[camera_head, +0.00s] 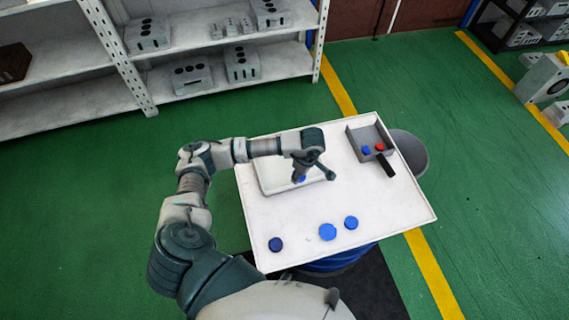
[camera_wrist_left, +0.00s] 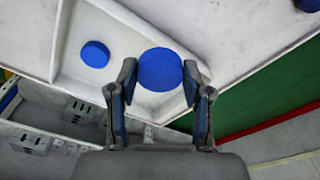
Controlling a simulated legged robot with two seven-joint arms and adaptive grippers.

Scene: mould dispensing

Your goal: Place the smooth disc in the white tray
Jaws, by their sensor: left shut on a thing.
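My left gripper (camera_head: 312,173) is over the right part of the white tray (camera_head: 274,178) on the table. In the left wrist view the gripper (camera_wrist_left: 160,88) is shut on a round blue disc (camera_wrist_left: 160,69), which sits between the fingertips with its flat face visible. Another blue disc (camera_wrist_left: 95,54) lies in the tray (camera_wrist_left: 75,80). In the head view a bit of blue disc (camera_head: 301,179) shows under the gripper; I cannot tell which of the two it is. Whether the held disc touches the tray floor is unclear. My right gripper is out of view.
Three blue discs, one dark (camera_head: 276,244), one larger (camera_head: 327,232) and one small (camera_head: 351,223), lie near the table's front edge. The table's right side is clear.

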